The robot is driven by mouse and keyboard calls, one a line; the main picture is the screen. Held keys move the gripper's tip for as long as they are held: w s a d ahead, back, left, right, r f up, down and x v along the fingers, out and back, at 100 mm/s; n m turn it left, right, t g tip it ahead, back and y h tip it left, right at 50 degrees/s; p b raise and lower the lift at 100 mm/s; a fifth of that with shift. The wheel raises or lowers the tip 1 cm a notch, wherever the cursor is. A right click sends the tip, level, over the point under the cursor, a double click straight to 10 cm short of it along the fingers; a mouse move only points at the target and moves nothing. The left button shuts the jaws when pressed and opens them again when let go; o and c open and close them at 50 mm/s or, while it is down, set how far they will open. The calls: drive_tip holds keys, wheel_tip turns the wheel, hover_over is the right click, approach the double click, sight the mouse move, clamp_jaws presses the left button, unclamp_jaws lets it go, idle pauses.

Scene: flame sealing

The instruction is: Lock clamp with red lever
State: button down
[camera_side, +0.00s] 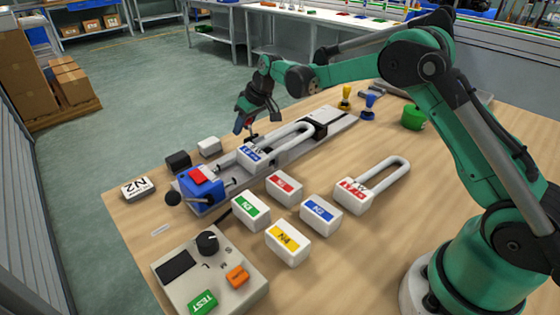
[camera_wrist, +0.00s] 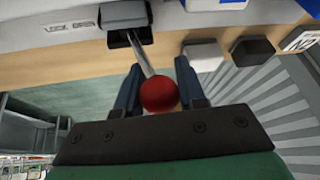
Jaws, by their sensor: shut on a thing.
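The red lever is a round red knob (camera_wrist: 159,94) on a thin metal rod, sitting between the two fingers of my gripper (camera_wrist: 160,80) in the wrist view. The rod runs up into a dark slot in the clamp's grey housing (camera_wrist: 124,15). A label (camera_wrist: 70,27) with LOCK and OPEN is to the left of the housing. A white block with a blue label (camera_side: 254,156) and a grey U-shaped loop lies on the fixture.
A blue unit with a red top (camera_side: 203,190) stands at the fixture's near end. Several labelled white blocks and a control box (camera_side: 210,272) are in front. Another looped block (camera_side: 355,196) lies right. Black (camera_side: 178,160) and white (camera_side: 209,146) blocks sit by the table's left edge.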

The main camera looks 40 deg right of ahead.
sight(256, 135)
drive_tip(key=d+y, duration=0.1)
drive_tip(key=y, duration=0.1)
drive_tip(key=shift+d+r+m+y, duration=0.2)
drive_tip(key=shift+d+m+y, duration=0.1)
drive_tip(key=shift+d+m, duration=0.1)
drive_tip(key=y, duration=0.1)
drive_tip(key=d+y, duration=0.1)
drive_tip(key=y, duration=0.1)
drive_tip(key=shift+d+m, duration=0.25)
drive_tip(key=shift+m, duration=0.05)
drive_tip(key=shift+d+f, duration=0.2)
drive_tip(key=shift+d, duration=0.3)
drive_tip(key=shift+d+f, duration=0.1)
drive_tip(key=shift+d, duration=0.05)
drive_tip(key=c, duration=0.5)
unclamp_jaws()
drive_tip(key=shift+c, duration=0.2)
drive_tip(key=v, duration=0.5)
drive_tip(key=shift+s+d+r, duration=0.1)
drive_tip(key=shift+s+r, duration=0.1)
drive_tip(key=shift+r, duration=0.05)
